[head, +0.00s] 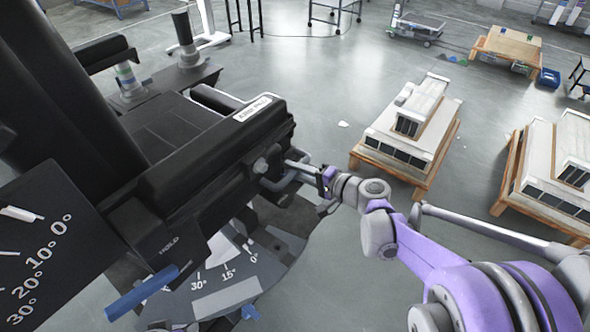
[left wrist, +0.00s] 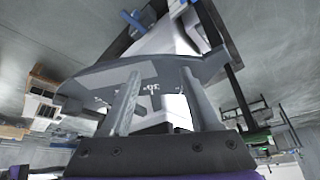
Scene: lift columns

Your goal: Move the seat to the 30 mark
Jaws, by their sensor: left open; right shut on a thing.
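The black seat (head: 150,140) fills the left of the head view. A grey dial plate (head: 245,285) with white 0°, 15° and 30° marks lies below its side, and shows beyond the left fingers in the left wrist view (left wrist: 90,80). A white wedge (head: 222,248) lies over the plate; the exact mark it meets is unclear. My right gripper (head: 322,180) is shut on the metal handle (head: 285,182) at the seat's side. My left gripper (left wrist: 160,78) is open below the plate, its fingers apart; whether they touch the plate is unclear.
A blue lever (head: 142,292) sticks out beside the word HOLD. A black panel (head: 50,250) with a second degree scale stands at left. Pallets with white and black units (head: 405,135) (head: 555,175) stand on the floor at right.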

